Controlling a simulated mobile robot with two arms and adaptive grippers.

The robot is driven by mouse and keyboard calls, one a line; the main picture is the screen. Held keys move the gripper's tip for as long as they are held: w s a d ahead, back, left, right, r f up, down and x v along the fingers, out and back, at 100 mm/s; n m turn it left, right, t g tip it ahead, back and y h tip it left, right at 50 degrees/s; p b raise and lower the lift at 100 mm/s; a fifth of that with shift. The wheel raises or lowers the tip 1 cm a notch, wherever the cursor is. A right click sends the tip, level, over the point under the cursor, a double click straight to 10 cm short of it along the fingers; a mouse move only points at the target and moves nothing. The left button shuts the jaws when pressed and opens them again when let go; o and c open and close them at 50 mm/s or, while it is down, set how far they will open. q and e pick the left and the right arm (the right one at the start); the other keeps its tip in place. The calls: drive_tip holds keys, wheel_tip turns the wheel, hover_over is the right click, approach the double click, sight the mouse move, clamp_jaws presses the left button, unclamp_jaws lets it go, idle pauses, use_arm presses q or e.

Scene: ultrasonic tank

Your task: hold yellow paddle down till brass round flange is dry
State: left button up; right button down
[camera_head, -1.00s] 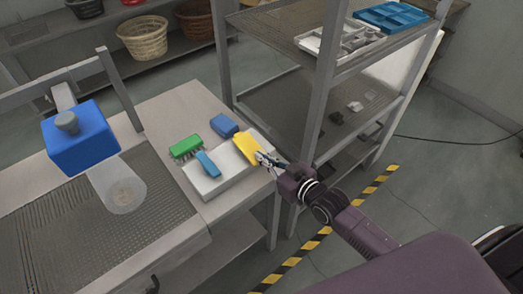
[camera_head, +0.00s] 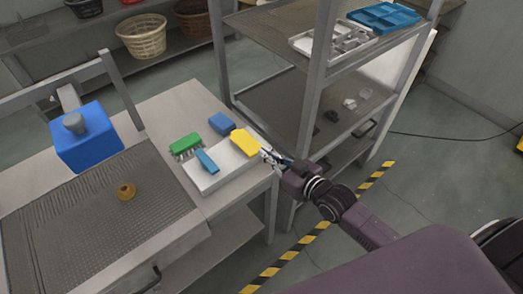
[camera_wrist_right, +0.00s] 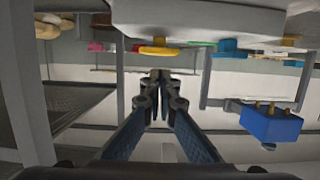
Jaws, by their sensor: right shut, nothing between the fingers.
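The yellow paddle (camera_head: 245,142) sits at the right end of a white block on the bench, and also shows in the right wrist view (camera_wrist_right: 158,50). My right gripper (camera_head: 266,154) is shut and empty at the paddle's right edge; its closed fingertips (camera_wrist_right: 160,76) show in the wrist view. I cannot tell whether they touch the paddle. The brass round flange (camera_head: 125,191) lies on the perforated tray, a plain golden brown. The blue box (camera_head: 88,137) with a grey knob hangs above and left of it, with no spray cone below. My left gripper is not in view.
The white block (camera_head: 211,181) also carries a teal paddle (camera_head: 206,161). A green brush (camera_head: 185,145) and a blue paddle (camera_head: 222,124) are beside it. A grey shelf rack (camera_head: 314,95) stands close behind my right gripper.

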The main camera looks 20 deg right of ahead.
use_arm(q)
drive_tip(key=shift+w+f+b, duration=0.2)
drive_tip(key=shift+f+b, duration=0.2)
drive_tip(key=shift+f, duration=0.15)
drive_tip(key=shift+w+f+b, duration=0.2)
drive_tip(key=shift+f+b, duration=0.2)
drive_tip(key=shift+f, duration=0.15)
use_arm(e)
drive_tip(key=s+d, duration=0.2)
drive_tip(key=s, duration=0.4)
drive_tip(key=shift+s+d, duration=0.2)
drive_tip(key=shift+d, duration=0.05)
